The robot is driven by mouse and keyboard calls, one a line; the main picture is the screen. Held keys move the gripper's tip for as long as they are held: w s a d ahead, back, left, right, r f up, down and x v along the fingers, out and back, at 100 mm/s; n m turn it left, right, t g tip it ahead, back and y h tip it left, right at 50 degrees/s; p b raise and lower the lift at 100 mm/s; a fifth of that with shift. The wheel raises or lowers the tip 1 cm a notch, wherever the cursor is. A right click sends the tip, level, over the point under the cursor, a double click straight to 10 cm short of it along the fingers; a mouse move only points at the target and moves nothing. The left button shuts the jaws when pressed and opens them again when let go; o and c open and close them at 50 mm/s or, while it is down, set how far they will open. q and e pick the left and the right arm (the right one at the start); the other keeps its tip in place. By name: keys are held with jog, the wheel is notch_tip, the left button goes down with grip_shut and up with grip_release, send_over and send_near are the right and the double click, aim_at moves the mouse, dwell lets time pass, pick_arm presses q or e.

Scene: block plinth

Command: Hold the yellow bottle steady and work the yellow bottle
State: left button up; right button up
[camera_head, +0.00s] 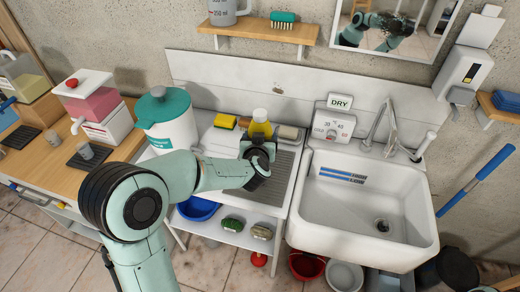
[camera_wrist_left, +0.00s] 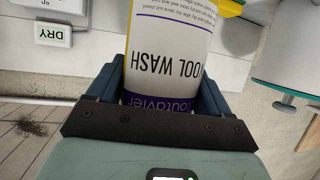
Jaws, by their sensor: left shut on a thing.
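The gripper hides the bottle's lower part in the head view. My right gripper is not in view.
The white sink (camera_head: 363,215) is to the right, with its tap (camera_head: 380,125) behind. A yellow sponge (camera_head: 225,122) and a teal-lidded white container (camera_head: 167,120) stand left of the bottle. A ribbed draining area (camera_head: 277,182) lies in front and right of it. A shelf (camera_head: 258,35) hangs above.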

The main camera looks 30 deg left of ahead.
aim_at(260, 120)
pick_arm(q)
jog(key=r, duration=0.2)
jog(key=r+p, duration=0.1)
jog(key=r, duration=0.3)
jog(key=shift+w+r+p, duration=0.3)
jog(key=shift+r+p, duration=0.1)
jog(key=shift+r, duration=0.45)
jog(key=shift+s+r, duration=0.4)
jog(key=shift+w, duration=0.15)
jog(key=o, duration=0.5)
jog(key=shift+w, duration=0.1)
jog(key=shift+f, duration=0.1)
jog(key=c, duration=0.5)
jog(key=shift+c, duration=1)
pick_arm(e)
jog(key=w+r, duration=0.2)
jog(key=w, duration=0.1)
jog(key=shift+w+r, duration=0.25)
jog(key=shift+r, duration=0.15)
